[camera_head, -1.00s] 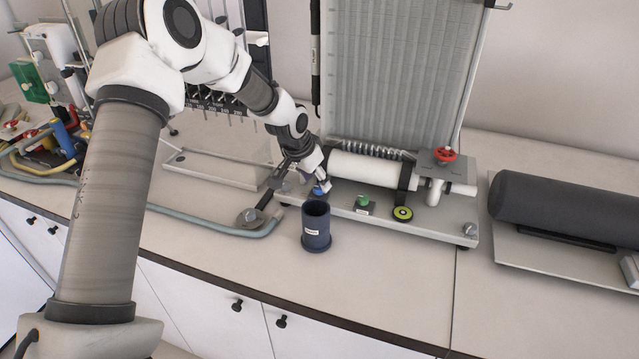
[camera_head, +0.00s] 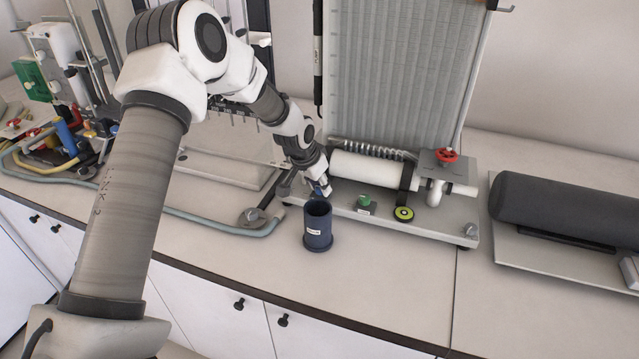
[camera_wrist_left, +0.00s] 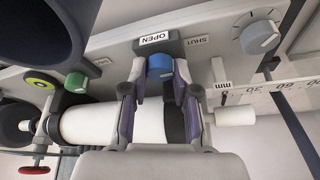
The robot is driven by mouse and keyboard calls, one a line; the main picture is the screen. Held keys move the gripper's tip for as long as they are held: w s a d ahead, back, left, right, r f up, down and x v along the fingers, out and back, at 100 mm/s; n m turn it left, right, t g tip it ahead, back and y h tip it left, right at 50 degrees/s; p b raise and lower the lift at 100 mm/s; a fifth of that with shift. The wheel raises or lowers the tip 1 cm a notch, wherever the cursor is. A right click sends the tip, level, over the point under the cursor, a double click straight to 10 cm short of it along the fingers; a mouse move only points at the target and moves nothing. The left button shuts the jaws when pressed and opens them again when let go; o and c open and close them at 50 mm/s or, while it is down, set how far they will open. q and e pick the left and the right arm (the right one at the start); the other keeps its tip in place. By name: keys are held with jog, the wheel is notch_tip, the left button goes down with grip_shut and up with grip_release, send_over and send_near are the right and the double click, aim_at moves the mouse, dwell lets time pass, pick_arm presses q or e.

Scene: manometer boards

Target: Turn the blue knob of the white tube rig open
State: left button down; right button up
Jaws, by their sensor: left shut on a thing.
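The white tube rig is a white horizontal tube (camera_head: 362,168) on a grey base on the bench, with a tall ribbed board behind it. Its blue knob (camera_wrist_left: 160,68) is at the base's left end, mostly hidden by my gripper in the head view. My left gripper (camera_wrist_left: 160,75) is shut on the blue knob, one finger on each side. In the left wrist view an OPEN label (camera_wrist_left: 157,38) lies right by the knob, with a SHUT label (camera_wrist_left: 194,40) to its right. The exact knob angle is hard to read. My right gripper is not in view.
A dark blue cup (camera_head: 318,228) stands in front of the rig. A black cylinder (camera_head: 560,210) lies far right.

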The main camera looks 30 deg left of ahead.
pick_arm(q)
jog(key=shift+r+n+p, duration=0.1)
jog(key=shift+n+p, duration=0.3)
jog(key=shift+p, duration=0.15)
jog(key=shift+n+y, duration=0.3)
jog(key=shift+n, duration=0.3)
jog(key=n+y+b, duration=0.1)
jog(key=n+b, duration=0.1)
jog(key=b, duration=0.2)
jog(key=n+y+b, duration=0.1)
jog(key=n+b, duration=0.1)
jog(key=b, duration=0.2)
jog(key=f+n+g+y+b, duration=0.1)
jog(key=n+b, duration=0.2)
jog(key=b, duration=0.1)
jog(key=shift+d, duration=0.15)
jog(key=shift+r+n+g+y+b, duration=0.15)
jog(key=shift+n+g+y+b, duration=0.2)
jog(key=shift+n+b, duration=0.8)
jog(key=shift+r+n+g, duration=0.15)
jog(key=shift+n+g, duration=0.1)
jog(key=shift+n, duration=0.6)
jog(key=shift+b, duration=0.3)
